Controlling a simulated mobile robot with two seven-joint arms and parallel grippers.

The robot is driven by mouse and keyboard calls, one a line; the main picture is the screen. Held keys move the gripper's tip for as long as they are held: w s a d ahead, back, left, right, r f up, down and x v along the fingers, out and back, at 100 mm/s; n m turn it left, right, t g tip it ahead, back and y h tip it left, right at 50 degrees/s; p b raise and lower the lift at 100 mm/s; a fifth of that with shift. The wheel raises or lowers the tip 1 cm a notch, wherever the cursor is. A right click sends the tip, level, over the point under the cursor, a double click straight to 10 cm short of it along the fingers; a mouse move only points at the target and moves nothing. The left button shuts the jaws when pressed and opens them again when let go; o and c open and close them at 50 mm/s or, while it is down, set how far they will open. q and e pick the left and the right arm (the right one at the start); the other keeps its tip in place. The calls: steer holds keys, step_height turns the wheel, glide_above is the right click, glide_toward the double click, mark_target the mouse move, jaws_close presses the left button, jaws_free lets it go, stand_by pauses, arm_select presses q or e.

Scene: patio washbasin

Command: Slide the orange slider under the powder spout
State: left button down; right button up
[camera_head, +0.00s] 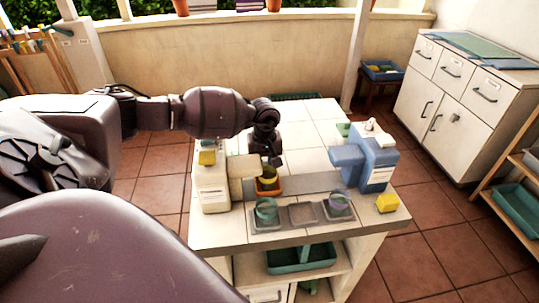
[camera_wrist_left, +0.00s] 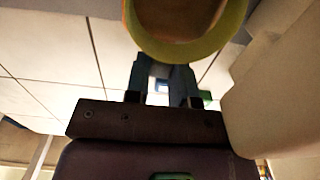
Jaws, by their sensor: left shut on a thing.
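The orange slider (camera_head: 268,189) sits on the white-tiled counter beside the cream dispenser (camera_head: 213,190), carrying a yellow cup (camera_head: 268,174). The cream dispenser has a block-shaped spout (camera_head: 242,166) reaching right, towards the cup. A blue dispenser (camera_head: 377,170) with a spout (camera_head: 347,157) reaching left stands on the right; which spout gives powder I cannot tell. My left gripper (camera_head: 275,160) is down behind the cup, shut at the slider's far side; its grip is partly hidden. In the left wrist view the cup's yellow rim (camera_wrist_left: 190,58) is close to my fingers (camera_wrist_left: 163,85). My right gripper is out of view.
A grey strip (camera_head: 310,184) crosses the counter between the dispensers. The back tiles are mostly clear.

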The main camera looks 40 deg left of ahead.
arm_select(q)
steer(key=c, duration=1)
jaws_free()
steer(key=shift+o, duration=0.2)
step_height(320, 180, up, 11)
steer(key=shift+p, duration=0.3)
steer(key=shift+f, duration=0.1)
